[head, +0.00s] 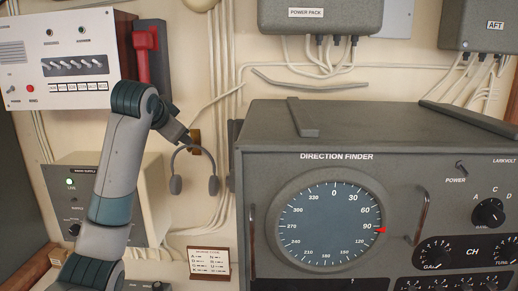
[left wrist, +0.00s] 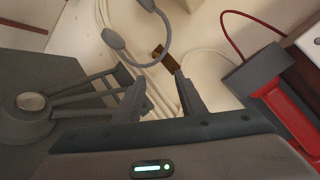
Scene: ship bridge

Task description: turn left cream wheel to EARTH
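No cream wheel and no EARTH marking can be made out in either view. My left gripper (head: 192,142) is in front of the wall, near the hanging grey headset (head: 194,170) and left of the direction finder cabinet (head: 370,122). In the left wrist view, the two fingers of the gripper (left wrist: 159,76) stand apart with nothing between them. The headset (left wrist: 144,52) shows beyond them there. A dark round part with a pale hub (left wrist: 30,102) and bars shows at the left; I cannot tell what it is. My right gripper is not in view.
A red handset (head: 142,58) hangs by a white switch panel (head: 62,60); it is also at the right of the left wrist view (left wrist: 280,115). A grey box (head: 68,190) with a green light stands at left, partly hidden by my arm. Cables run down the wall.

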